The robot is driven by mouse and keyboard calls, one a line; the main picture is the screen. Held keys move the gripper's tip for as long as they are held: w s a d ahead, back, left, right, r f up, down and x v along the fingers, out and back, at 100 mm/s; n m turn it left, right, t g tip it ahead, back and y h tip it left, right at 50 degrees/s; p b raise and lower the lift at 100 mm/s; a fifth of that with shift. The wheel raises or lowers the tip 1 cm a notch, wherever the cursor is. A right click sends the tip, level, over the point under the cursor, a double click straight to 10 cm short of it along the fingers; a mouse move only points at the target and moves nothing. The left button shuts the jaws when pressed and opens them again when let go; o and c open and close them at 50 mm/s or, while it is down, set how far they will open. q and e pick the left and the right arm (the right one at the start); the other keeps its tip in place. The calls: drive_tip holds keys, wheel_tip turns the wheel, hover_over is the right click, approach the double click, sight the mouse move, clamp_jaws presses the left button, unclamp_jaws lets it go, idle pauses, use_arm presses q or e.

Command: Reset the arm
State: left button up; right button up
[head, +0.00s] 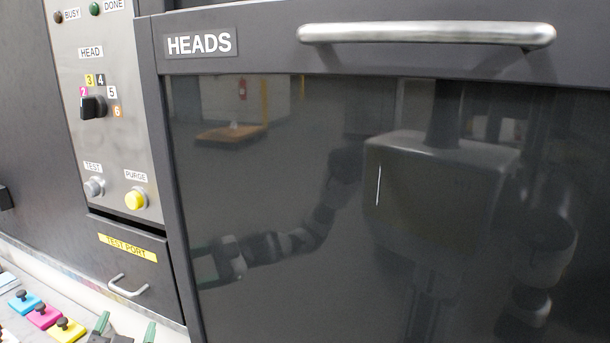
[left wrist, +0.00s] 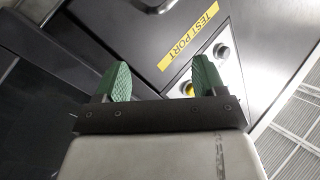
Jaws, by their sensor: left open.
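My left gripper (head: 126,328) shows at the bottom edge of the head view, lower left, with its green fingertips pointing up and apart. In the left wrist view my left gripper (left wrist: 162,72) is open, with nothing between its two green ribbed fingers. Beyond the fingers lie the yellow TEST PORT label (left wrist: 189,36) and part of a button panel. The right gripper is not in view; only a reflection of my body shows in the dark door.
The dark HEADS door (head: 300,200) with a metal bar handle (head: 427,33) fills the right. The control panel (head: 85,130) has a HEAD knob (head: 93,107) and a yellow PURGE button (head: 135,200). The TEST PORT drawer handle (head: 127,287) sticks out below. Coloured blocks (head: 43,316) lie lower left.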

use_arm(q)
drive_tip(key=s+d+f+g+h, duration=0.1)
drive_tip(key=s+d+f+g, duration=0.2)
drive_tip(key=s+f+g, duration=0.35)
drive_tip(key=s+d+f+n+g+h, duration=0.1)
drive_tip(key=s+d+f+g+h, duration=0.15)
drive_tip(key=s+f, duration=0.55)
drive_tip(key=s+d+f+g, duration=0.4)
drive_tip(key=s+f+g, duration=0.15)
drive_tip(key=s, duration=0.35)
wheel_tip(320, 180, down, 29)
drive_tip(key=s+g, duration=0.2)
drive_tip(key=s+a+f, duration=0.2)
drive_tip(key=s+f, duration=1.2)
drive_tip(key=s, duration=0.1)
drive_tip(key=shift+s+a+f+g+b, duration=0.15)
drive_tip(key=shift+a+g+b, duration=0.2)
drive_tip(key=shift+a+b, duration=0.05)
drive_tip(key=shift+c, duration=0.3)
